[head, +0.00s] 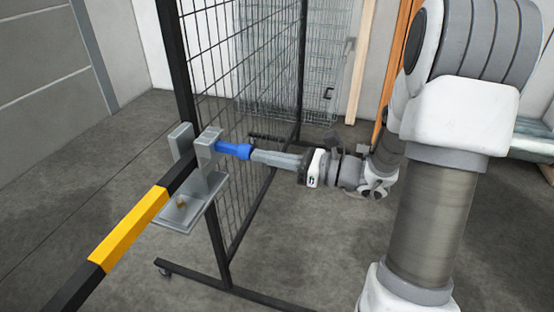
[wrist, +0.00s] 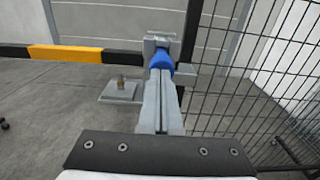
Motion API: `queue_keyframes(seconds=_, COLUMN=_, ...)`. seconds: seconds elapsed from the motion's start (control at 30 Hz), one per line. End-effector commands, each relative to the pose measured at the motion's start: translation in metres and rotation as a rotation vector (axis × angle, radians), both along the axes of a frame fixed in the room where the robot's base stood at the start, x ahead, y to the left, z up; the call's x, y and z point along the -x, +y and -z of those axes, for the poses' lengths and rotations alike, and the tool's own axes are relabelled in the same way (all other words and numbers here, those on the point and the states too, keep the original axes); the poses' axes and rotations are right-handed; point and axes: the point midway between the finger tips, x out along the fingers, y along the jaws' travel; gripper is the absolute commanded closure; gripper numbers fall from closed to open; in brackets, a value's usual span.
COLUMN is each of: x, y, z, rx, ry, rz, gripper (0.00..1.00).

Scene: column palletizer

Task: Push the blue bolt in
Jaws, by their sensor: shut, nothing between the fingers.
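The blue bolt (head: 233,150) sticks out to the right from a grey metal bracket (head: 206,150) on a black frame post. My gripper (head: 256,155) is shut and empty, in line with the bolt. Its fingertips are at the bolt's outer end and look to touch it, though a small gap cannot be ruled out. In the wrist view the blue bolt (wrist: 161,60) shows just beyond the closed fingertips (wrist: 160,76). The fingers hide part of the bolt there. The bolt's inner end is hidden in the bracket.
A black and yellow bar (head: 130,228) runs from the bracket to the lower left. A grey plate (head: 184,212) with a small brass-coloured piece sits below the bracket. A black mesh fence panel (head: 250,75) stands behind my gripper. Floor is clear at the left.

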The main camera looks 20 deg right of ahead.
Motion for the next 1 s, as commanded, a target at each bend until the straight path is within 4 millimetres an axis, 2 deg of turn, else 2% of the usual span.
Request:
queue_keyframes(seconds=0.33, x=-0.002, y=0.003, z=-0.001, rx=0.0, ry=0.0, rz=-0.002, gripper=1.0)
queue_keyframes(seconds=0.63, x=-0.028, y=0.04, z=-0.001, rx=0.001, ry=0.001, rz=-0.003, gripper=1.0)
queue_keyframes(seconds=1.0, x=-0.031, y=0.043, z=-0.001, rx=0.0, ry=-0.002, rz=-0.003, gripper=1.0)
